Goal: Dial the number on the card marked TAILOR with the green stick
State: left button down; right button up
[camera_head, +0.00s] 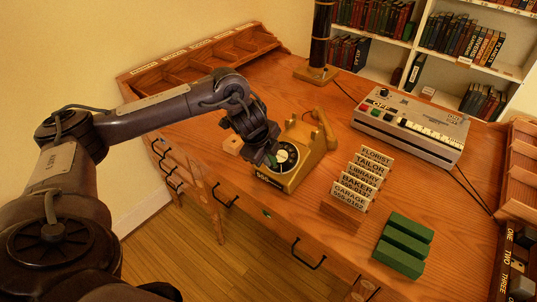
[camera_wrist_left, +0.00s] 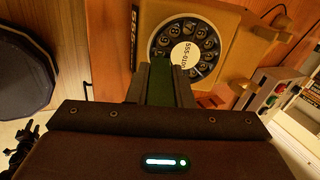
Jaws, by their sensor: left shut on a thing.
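A yellow rotary telephone (camera_head: 313,158) stands on the desk, its dark dial (camera_head: 287,157) with a white centre facing my left arm. The dial also shows in the left wrist view (camera_wrist_left: 207,65); its centre reads 555-0100. My left gripper (camera_head: 270,158) is shut on the green stick (camera_wrist_left: 160,82), whose tip is at the lower-left part of the dial in the wrist view. I cannot tell whether it sits in a finger hole. The TAILOR card (camera_head: 370,167) stands second from the back in a row of cards; its number is mostly hidden. My right gripper is out of view.
The cards stand in a wooden holder (camera_head: 341,216) right of the telephone. Green blocks (camera_head: 403,245) lie at the front right. A grey machine (camera_head: 411,124) stands behind, a dark lamp-like column (camera_head: 319,45) at the back.

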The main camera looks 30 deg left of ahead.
pick_arm(q)
jog(key=shift+w+f, duration=0.25)
jog(key=shift+f, duration=0.2)
dwell(0.6)
jog(key=shift+a, duration=0.2)
